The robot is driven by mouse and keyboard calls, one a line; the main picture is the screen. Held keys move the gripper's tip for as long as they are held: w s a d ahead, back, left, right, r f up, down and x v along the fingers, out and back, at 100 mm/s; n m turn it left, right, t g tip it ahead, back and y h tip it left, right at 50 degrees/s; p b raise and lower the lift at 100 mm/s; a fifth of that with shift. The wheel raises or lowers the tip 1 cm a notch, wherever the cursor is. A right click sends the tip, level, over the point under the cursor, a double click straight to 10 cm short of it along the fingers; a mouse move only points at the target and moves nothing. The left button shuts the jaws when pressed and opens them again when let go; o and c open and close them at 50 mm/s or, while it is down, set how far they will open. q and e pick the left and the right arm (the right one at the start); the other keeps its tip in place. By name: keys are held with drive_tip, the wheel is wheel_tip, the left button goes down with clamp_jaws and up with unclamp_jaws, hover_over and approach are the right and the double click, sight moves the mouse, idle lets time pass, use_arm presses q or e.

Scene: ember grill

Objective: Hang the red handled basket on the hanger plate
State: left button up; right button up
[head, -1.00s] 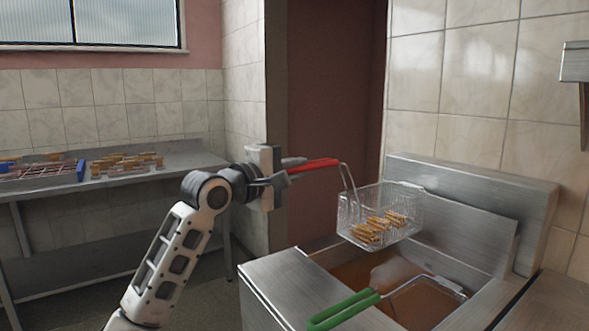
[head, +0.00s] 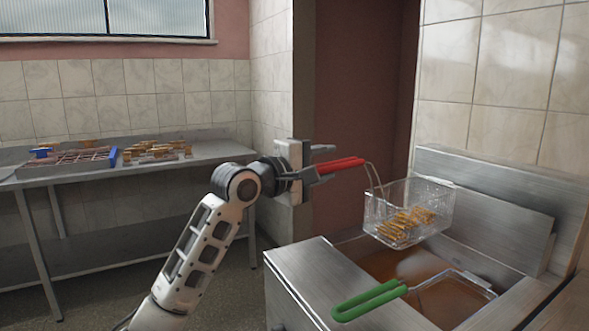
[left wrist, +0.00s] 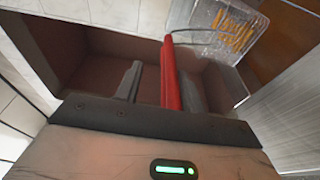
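The basket with the red handle (head: 343,165) is a wire basket (head: 405,212) holding several golden fried pieces. It hangs above the oil, slightly tilted, with its far rim at the hanger plate (head: 497,215) behind the fryer; exact hook contact is too small to tell. My left gripper (head: 320,164) is open around the red handle's end. In the left wrist view the red handle (left wrist: 170,75) lies close to the right finger, with a clear gap to the left finger. My right gripper is out of view.
A second basket with a green handle (head: 370,300) sits in the fryer oil (head: 400,262) below. A steel table (head: 60,178) at the left holds a rack (head: 75,160) and food pieces. Floor between table and fryer is free.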

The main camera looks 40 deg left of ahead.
use_arm(q)
drive_tip(key=s+a+b, duration=0.2)
drive_tip(key=s, duration=1.3)
drive_tip(key=shift+s+a, duration=0.35)
drive_tip(key=shift+r, duration=0.1)
drive_tip(key=d+f+m+g+y, duration=0.1)
drive_tip(key=d+f+m+g, duration=0.25)
drive_tip(key=f, duration=0.95)
drive_tip(key=d+f+m+g+y, duration=0.1)
drive_tip(key=d+f+m+g, duration=0.25)
drive_tip(key=f, duration=0.85)
drive_tip(key=s+d+f+m+g+y, duration=0.1)
drive_tip(key=s+d+f+m+g, duration=0.3)
drive_tip(key=s+d+f+m, duration=0.35)
drive_tip(key=s+d+f+m+g, duration=0.3)
drive_tip(key=s+d+f+m, duration=0.1)
drive_tip(key=s+f, duration=0.55)
drive_tip(key=w+d+t+h+p, duration=0.2)
drive_tip(key=w+d+t+h, duration=0.1)
drive_tip(key=w+d+t, duration=0.2)
drive_tip(key=shift+w+d+f+t, duration=0.25)
drive_tip(key=shift+w+d+t, duration=0.25)
drive_tip(key=shift+t, duration=0.5)
